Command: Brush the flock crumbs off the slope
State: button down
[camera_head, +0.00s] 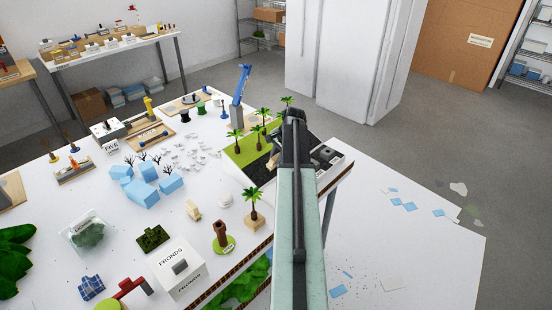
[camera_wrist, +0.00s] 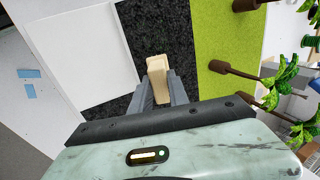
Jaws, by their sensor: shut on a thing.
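My gripper (camera_wrist: 159,92) is shut on a pale wooden block-like piece, likely the brush (camera_wrist: 157,66), in the wrist view. Its bristles do not show. The piece is over a dark speckled strip, likely the slope (camera_wrist: 180,35), between a green strip and a white panel. I cannot tell whether it touches the strip. In the head view the dark strip (camera_head: 253,171) lies beside the green one at the table's right end, partly hidden behind my arm. A bit of pale wood (camera_head: 272,161) shows there left of my arm. Separate flock crumbs cannot be made out in the speckle.
Palm trees (camera_head: 264,122) stand along the green strip (camera_head: 238,152), close to my gripper. A blue post-like tool (camera_head: 240,85) stands behind them. A potted palm (camera_head: 254,205), a brown cylinder (camera_head: 222,235) and a box marked FRONDS (camera_head: 180,267) stand nearer on the white table.

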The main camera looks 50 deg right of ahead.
jog(key=shift+w+a, duration=0.15)
jog(key=shift+a, duration=1.3)
jog(key=shift+a, duration=0.1)
jog(key=shift+w+a, duration=0.2)
jog(key=shift+a, duration=2.85)
jog(key=shift+w+r, duration=0.1)
jog(key=shift+w, duration=0.25)
jog(key=shift+s+d+r, duration=0.1)
jog(key=shift+s+d, duration=0.1)
jog(key=shift+d, duration=2.2)
jog(key=shift+s+d, duration=0.15)
jog(key=shift+d, duration=2.25)
jog(key=shift+a, duration=0.1)
